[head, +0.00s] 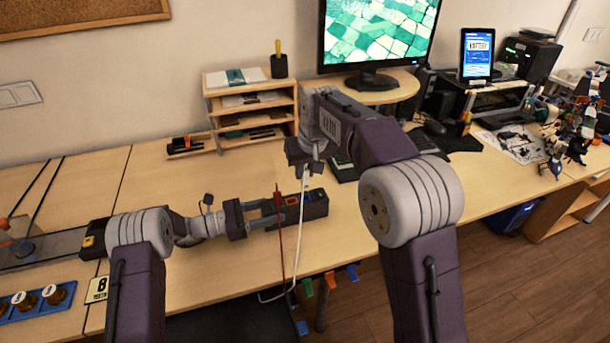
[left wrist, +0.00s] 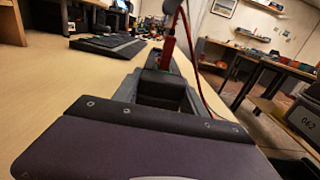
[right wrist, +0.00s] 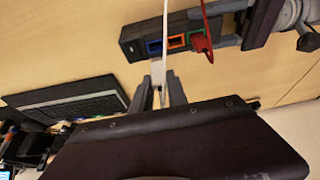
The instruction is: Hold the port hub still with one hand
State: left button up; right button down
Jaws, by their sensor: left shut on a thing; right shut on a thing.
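The port hub (head: 317,207) is a dark box lying on the table, with blue and orange ports on top. It also shows in the right wrist view (right wrist: 130,45) and the left wrist view (left wrist: 163,88). A red plug (right wrist: 199,42) with a red cable sits in the green-edged port. My left gripper (head: 268,214) is shut around the hub's left end. My right gripper (right wrist: 160,92) is shut on a white plug (right wrist: 158,72) with a white cable (head: 301,205). It holds the plug above the hub, apart from the blue port as far as I can tell.
A keyboard (right wrist: 75,100) lies behind the hub. A wooden shelf (head: 250,110) and a monitor (head: 378,35) stand at the back. Coloured clips (head: 330,279) line the table's front edge. A blue tray with jars (head: 40,300) is at the left. Bare table lies around the hub.

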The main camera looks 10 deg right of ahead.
dwell(0.3)
pick_arm(q)
jog(key=o, duration=1.6)
jog(key=a, duration=0.4)
jog(key=s+a, duration=0.1)
jog(key=a, duration=0.3)
jog(key=s+a, duration=0.1)
jog(key=a, duration=0.2)
jog(key=shift+a, duration=0.4)
